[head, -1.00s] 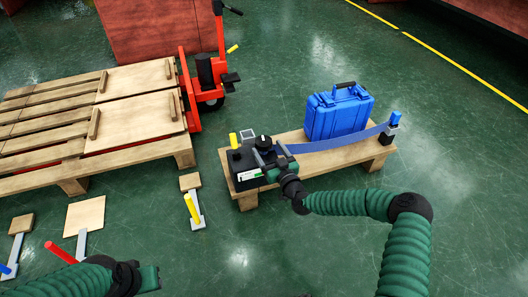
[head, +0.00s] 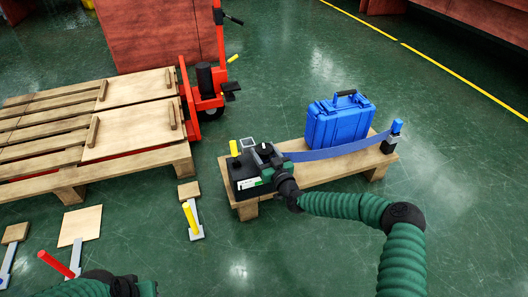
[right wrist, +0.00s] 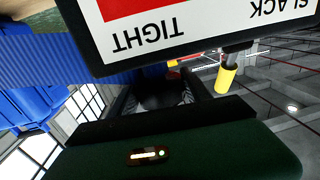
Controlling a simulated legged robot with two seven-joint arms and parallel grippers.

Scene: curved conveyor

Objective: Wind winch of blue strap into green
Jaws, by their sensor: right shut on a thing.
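The blue strap (head: 335,151) runs from the black winch box (head: 246,184) at the left of a low wooden stand to a blue-topped post (head: 395,132) at the right, curving a little downward. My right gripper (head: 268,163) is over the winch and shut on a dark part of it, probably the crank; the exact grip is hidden. The gauge (head: 250,183) on the winch has a green part. In the right wrist view the gauge label (right wrist: 175,25) is upside down, with "TIGHT", "SLACK" and a red zone. My left gripper (head: 135,288) is cut off at the bottom edge.
A blue case (head: 338,120) stands on the wooden stand (head: 345,172) behind the strap. Pallets (head: 60,177) and a red pallet jack (head: 208,95) stand at the left.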

